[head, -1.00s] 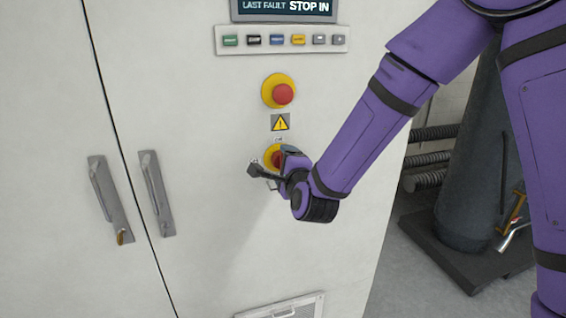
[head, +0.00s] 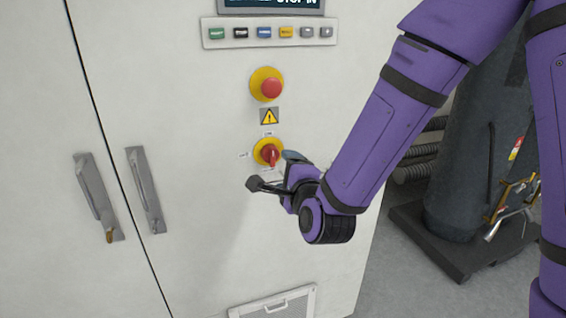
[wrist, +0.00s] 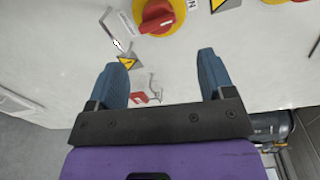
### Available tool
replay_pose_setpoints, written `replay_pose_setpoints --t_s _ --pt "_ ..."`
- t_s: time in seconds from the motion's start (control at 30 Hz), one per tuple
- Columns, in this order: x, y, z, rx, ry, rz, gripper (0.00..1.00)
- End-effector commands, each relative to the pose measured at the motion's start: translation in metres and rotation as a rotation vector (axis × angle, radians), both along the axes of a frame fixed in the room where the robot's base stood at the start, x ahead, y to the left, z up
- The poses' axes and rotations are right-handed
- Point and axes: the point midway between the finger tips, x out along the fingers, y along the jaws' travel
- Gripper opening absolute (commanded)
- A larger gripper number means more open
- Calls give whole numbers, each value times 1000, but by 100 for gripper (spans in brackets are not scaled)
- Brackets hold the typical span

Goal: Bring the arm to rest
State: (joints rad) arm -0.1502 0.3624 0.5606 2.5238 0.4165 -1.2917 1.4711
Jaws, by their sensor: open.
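My gripper (head: 278,170) is at the end of my purple arm, in front of the white cabinet (head: 205,215), just below and right of the red rotary switch (head: 269,154) on its yellow plate. In the wrist view my gripper (wrist: 163,78) shows two blue-grey fingers spread apart with nothing between them. The red switch handle (wrist: 157,15) is beyond the fingertips and apart from them. The arm is still bent and reaching out toward the cabinet front.
Above the switch are a warning label (head: 269,116), a red emergency button (head: 271,88) and a row of coloured buttons (head: 264,32). Two door handles (head: 147,190) stand out at the left. A vent (head: 273,303) is low down. A dark cylinder (head: 463,150) stands at the right.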

Motion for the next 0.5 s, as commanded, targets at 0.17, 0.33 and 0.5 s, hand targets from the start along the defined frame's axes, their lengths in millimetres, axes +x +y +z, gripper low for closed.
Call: replay_pose_setpoints --t_s 0.17,0.33,0.5 --pt "3 -13 15 -152 19 32 75" --pt "0 -38 36 -410 62 92 75" --pt "-12 -69 56 -666 115 162 75"
